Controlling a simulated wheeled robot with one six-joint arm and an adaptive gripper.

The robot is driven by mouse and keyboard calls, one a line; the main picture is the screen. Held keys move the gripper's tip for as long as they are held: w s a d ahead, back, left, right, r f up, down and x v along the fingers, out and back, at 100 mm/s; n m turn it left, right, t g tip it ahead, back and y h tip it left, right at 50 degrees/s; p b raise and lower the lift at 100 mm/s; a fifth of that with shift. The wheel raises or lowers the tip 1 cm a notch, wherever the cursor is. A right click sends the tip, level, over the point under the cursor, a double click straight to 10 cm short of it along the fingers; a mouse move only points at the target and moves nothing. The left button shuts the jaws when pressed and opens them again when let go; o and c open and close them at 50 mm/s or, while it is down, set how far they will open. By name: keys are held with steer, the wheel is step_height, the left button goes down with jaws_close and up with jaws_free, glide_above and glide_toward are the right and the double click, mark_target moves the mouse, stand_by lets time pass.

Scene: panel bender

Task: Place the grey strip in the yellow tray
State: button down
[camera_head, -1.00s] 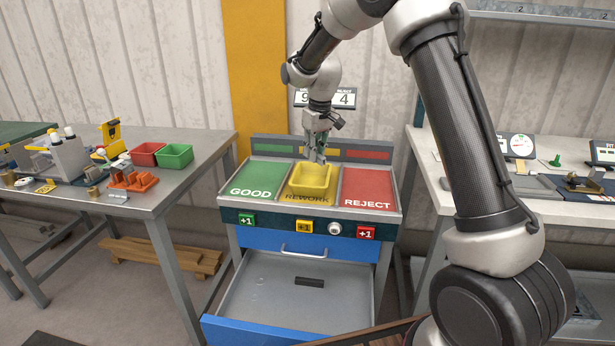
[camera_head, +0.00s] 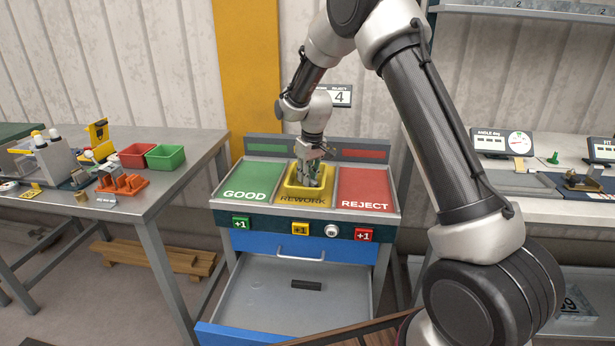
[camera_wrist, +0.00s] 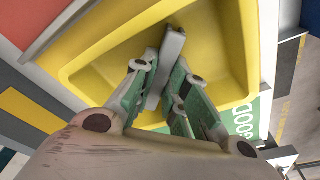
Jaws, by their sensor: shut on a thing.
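The yellow tray (camera_head: 309,195) stands on the yellow REWORK area between the green GOOD and red REJECT areas. My gripper (camera_head: 312,183) points down into the tray from above. In the wrist view my gripper (camera_wrist: 168,88) is shut on the grey strip (camera_wrist: 172,48), whose end sticks out past the fingers over the tray's inside. The yellow tray (camera_wrist: 90,75) fills much of the wrist view around the fingers. Whether the strip touches the tray floor cannot be told. In the head view the strip is hidden by the gripper.
An open drawer (camera_head: 255,285) with a dark bar (camera_head: 306,285) in it is below the sorting station. A bench at left holds a red bin (camera_head: 137,155) and a green bin (camera_head: 165,157). A bench with gauges is at right.

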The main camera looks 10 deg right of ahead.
steer(key=c, duration=1.4)
jaws_free()
steer(key=shift+f, duration=0.1)
steer(key=shift+c, duration=0.2)
step_height(320, 180, up, 12)
steer(key=s, duration=0.2)
steer(key=s+d+r+m, duration=0.1)
steer(key=s+d+r, duration=0.5)
steer(key=s+r, duration=0.25)
steer(key=s+d+r+m+t, duration=0.1)
steer(key=s+d, duration=0.2)
steer(key=s, duration=0.7)
steer(key=s+d+m, duration=0.1)
steer(key=s+d, duration=0.2)
steer(key=s, duration=0.7)
steer(key=s+d+r+m+t, duration=0.1)
steer(key=s+d, duration=0.1)
steer(key=s, duration=0.8)
steer(key=shift+s+d+r+t+h, duration=0.2)
steer(key=shift+d+r+t+h, duration=0.1)
steer(key=shift+d+r, duration=0.1)
